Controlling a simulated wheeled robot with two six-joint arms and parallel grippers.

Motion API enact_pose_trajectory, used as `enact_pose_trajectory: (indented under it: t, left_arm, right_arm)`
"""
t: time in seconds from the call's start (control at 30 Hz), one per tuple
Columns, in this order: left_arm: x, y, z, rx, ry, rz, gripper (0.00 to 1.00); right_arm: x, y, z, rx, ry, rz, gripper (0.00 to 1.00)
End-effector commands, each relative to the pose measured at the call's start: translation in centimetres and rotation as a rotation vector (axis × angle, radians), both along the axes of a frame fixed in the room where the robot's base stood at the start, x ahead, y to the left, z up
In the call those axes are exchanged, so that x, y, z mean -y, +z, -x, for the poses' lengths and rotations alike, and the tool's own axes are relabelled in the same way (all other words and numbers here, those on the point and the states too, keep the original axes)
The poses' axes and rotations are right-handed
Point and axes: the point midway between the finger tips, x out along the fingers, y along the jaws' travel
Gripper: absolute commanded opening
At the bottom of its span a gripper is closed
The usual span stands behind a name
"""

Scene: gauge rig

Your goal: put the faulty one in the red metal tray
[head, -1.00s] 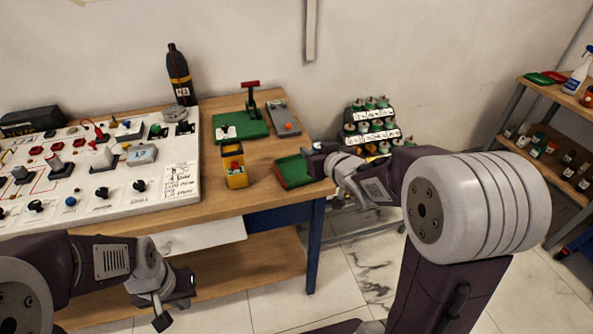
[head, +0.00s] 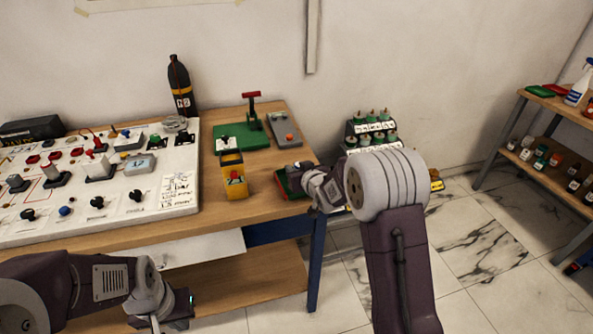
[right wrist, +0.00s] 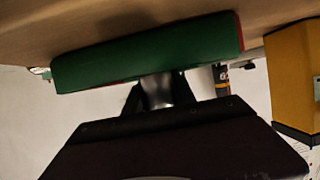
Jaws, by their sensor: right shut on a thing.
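A yellow case (head: 234,178) stands left of the tray. Behind are a green base with a red-handled lever (head: 252,112) and a grey box (head: 285,130). A white test panel (head: 180,190) covers the table's left. A shelf (head: 560,130) stands far right, a red thing on it.

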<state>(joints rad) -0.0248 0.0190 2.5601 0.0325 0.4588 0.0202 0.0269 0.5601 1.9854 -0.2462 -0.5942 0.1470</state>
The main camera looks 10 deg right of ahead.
Motion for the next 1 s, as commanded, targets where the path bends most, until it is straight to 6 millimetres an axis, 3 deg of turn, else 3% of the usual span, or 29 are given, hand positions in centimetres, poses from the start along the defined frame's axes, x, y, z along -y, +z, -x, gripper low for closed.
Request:
enact_pose_trajectory:
  t: [0.2,0.23,0.3,0.7,1.0]
  left_arm:
    - [0.0,-0.3,0.0,0.000,0.000,0.000,0.00]
    - [0.0,-0.3,0.0,0.000,0.000,0.000,0.00]
    - [0.0,-0.2,0.0,0.000,0.000,0.000,0.00]
    - [0.0,0.2,0.0,0.000,0.000,0.000,0.00]
    - [0.0,0.5,0.0,0.000,0.000,0.000,0.00]
  right_arm:
    - [0.0,-0.3,0.0,-0.001,0.000,0.000,0.00]
    - [0.0,-0.3,0.0,-0.001,0.000,0.000,0.34]
    - [0.0,-0.2,0.0,-0.001,0.000,0.000,0.53]
    - [0.1,0.4,0.3,-0.001,0.000,0.000,0.53]
    - [0.8,2.8,6.1,0.000,-0.001,-0.001,0.53]
